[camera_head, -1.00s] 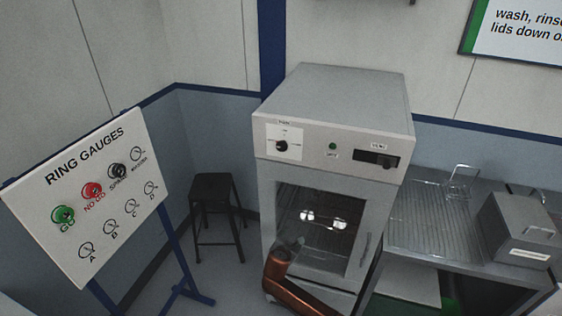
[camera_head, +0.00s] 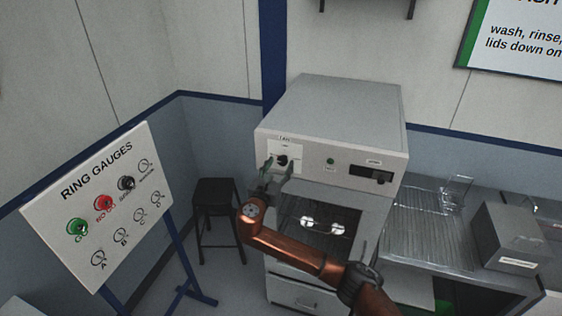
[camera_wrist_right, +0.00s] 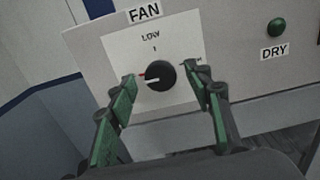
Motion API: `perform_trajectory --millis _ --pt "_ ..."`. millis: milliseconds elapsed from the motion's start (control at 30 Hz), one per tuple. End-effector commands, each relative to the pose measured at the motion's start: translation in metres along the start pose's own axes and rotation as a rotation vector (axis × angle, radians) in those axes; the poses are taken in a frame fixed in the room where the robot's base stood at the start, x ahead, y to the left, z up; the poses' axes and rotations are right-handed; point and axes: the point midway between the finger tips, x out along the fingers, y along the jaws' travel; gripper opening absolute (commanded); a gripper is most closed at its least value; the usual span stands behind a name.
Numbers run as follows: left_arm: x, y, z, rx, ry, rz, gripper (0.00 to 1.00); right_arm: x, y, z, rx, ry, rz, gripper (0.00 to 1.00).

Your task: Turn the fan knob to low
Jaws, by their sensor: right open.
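The fan knob (camera_wrist_right: 161,75) is a round black knob on a white plate under a FAN label, on the front of a grey cabinet (camera_head: 340,105). Its pale pointer line points left, toward a red mark. The LOW label (camera_wrist_right: 150,36) is above the knob with a tick under it. My right gripper (camera_head: 278,167) is open in front of the plate. In the wrist view its green-padded fingers stand either side of the knob, with visible gaps. The right finger partly covers a label there. The knob also shows small in the head view (camera_head: 283,160). My left gripper is out of view.
A green DRY button (camera_wrist_right: 277,27) is to the right of the plate, with a dark display (camera_head: 370,174) farther right. A ring gauges board (camera_head: 105,205) and a black stool (camera_head: 215,190) stand left. A metal bench (camera_head: 430,215) with a grey box (camera_head: 510,235) is right.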

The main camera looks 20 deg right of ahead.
Motion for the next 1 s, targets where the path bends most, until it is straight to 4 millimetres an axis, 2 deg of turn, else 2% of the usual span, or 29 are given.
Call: perform_trajectory --millis 200,467,1000 --pt "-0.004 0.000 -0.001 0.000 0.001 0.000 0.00 0.017 0.000 0.001 0.001 -0.001 0.000 0.46" --pt "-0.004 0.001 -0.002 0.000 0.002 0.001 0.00 0.018 0.000 0.000 0.001 0.000 0.000 0.46" --pt "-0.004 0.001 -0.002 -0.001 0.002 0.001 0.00 0.018 0.000 0.000 0.002 0.001 0.001 0.10"
